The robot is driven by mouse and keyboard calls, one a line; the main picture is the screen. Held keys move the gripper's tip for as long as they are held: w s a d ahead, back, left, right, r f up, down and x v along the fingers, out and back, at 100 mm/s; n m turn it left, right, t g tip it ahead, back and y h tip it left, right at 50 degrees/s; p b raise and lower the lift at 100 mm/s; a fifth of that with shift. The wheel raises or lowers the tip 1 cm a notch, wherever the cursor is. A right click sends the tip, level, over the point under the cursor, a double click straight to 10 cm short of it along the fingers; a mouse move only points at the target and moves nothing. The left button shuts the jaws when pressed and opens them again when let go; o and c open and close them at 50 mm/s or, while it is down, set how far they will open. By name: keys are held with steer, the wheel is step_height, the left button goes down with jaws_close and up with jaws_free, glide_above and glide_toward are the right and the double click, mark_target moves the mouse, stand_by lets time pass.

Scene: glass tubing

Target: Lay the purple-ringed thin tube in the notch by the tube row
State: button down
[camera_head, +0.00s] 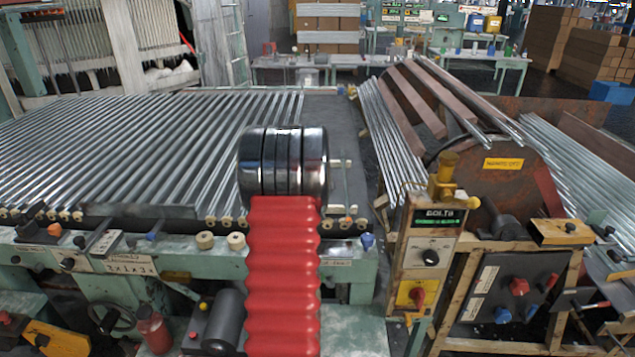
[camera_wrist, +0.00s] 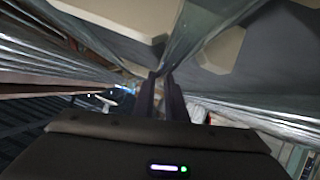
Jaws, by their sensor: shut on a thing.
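My gripper (camera_wrist: 163,78) shows in the wrist view, with its two dark fingers close together. They are shut on a clear thin tube (camera_wrist: 188,32), which runs up and away from the fingertips. I cannot make out a purple ring on it. The notch cannot be told apart in either view.
A bare grey strip of the bed (camera_head: 335,118) lies right of the row. Further right, a loose bundle of tubes (camera_head: 385,130) leans by a rusty drum (camera_head: 500,165). A control post (camera_head: 430,250) stands at the front right. Pale surfaces lie close around my gripper in the wrist view.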

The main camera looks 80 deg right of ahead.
steer(key=c, duration=1.8)
jaws_free()
steer(key=shift+r, duration=0.4)
steer(key=shift+v, duration=5.95)
